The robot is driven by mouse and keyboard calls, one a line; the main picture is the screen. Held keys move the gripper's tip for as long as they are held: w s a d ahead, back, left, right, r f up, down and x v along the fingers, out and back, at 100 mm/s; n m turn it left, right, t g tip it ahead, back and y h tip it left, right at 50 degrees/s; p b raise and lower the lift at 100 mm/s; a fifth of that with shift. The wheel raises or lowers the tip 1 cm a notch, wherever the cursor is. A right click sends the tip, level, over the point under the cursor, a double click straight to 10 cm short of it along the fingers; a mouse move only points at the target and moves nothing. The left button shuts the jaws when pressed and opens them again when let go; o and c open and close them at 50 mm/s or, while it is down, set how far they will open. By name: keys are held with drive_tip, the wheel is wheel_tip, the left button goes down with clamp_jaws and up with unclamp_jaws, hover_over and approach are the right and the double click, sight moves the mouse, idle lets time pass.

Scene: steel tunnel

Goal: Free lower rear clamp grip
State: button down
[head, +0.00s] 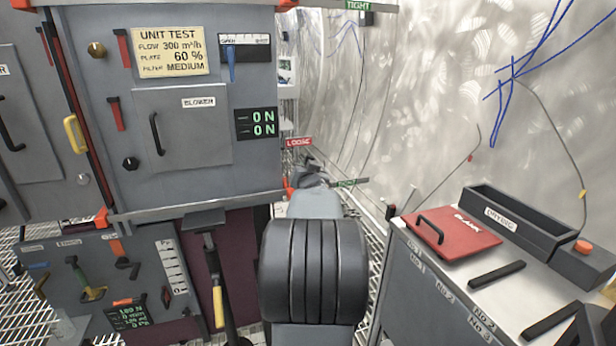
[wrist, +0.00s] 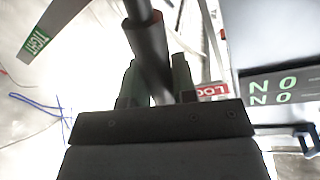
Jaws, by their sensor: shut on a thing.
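In the wrist view a dark round bar, seemingly the clamp grip (wrist: 148,45), runs down from the top edge between the two fingers of my gripper (wrist: 157,75). The fingers are shut on it. A red LOOSE label (wrist: 212,91) is just right of the fingers, and a green TIGHT label (wrist: 37,41) is at upper left. My own arm hides most of the grip and my gripper there.
A bench (head: 405,250) with a red lid (head: 450,232) and a black bin (head: 520,222) stands at right. A pale crumpled wall is behind. The gap between cabinet and wall is narrow.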

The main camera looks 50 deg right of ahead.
idle(0.4)
drive_tip(key=c, duration=0.9)
unclamp_jaws()
drive_tip(key=shift+a, duration=0.1)
drive_tip(key=p+v, duration=0.3)
drive_tip(key=v, duration=1.1)
drive_tip(key=shift+p, duration=0.3)
